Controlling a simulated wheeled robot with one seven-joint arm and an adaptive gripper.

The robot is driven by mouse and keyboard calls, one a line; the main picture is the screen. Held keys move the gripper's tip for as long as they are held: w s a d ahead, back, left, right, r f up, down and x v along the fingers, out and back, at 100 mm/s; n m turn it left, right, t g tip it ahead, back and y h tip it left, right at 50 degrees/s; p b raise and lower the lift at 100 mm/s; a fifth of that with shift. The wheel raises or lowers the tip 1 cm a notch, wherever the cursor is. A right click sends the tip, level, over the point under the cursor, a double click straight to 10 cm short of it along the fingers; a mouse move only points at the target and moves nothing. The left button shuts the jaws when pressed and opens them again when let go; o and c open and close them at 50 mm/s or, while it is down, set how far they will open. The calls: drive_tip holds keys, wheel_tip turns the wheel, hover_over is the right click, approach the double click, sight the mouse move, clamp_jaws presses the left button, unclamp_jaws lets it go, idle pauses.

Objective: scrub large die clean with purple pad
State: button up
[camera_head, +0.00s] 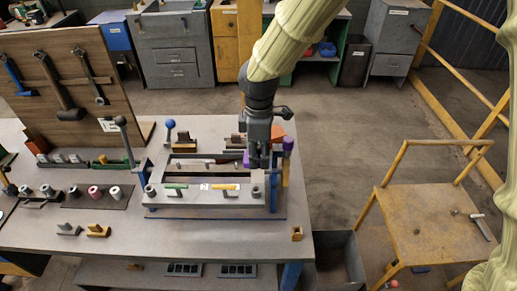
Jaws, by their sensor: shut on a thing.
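My gripper (258,163) points down over the right back part of a large grey frame-like fixture (215,198) on the workbench. The fixture has open slots and blue posts and looks like the large die, though I cannot be sure. A small patch of purple, likely the purple pad (246,158), shows at the left side of my fingers. My gripper appears shut on it; the fingers hide most of it. I cannot tell whether the pad touches the die. A purple-topped post (288,144) stands just right of my gripper.
The grey workbench (140,235) holds several spools (93,191), small blocks and a blue-knobbed lever (170,124). A tool board (75,80) stands at the back left. A yellow cart (430,225) stands to the right.

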sight(259, 179)
drive_tip(key=shift+f, duration=0.35)
drive_tip(key=shift+s+d+f+b, duration=0.1)
drive_tip(key=shift+s+f+b, duration=0.15)
drive_tip(key=shift+f+b, duration=0.7)
wheel_tip(259, 179, down, 2)
drive_tip(key=shift+w+f+b, duration=0.1)
drive_tip(key=shift+w+b, duration=0.05)
drive_tip(key=shift+b, duration=0.85)
drive_tip(key=shift+f+b, duration=0.35)
drive_tip(key=shift+b, duration=0.05)
drive_tip(key=shift+f, duration=0.1)
drive_tip(key=shift+f+b, duration=0.35)
drive_tip(key=shift+f, duration=0.65)
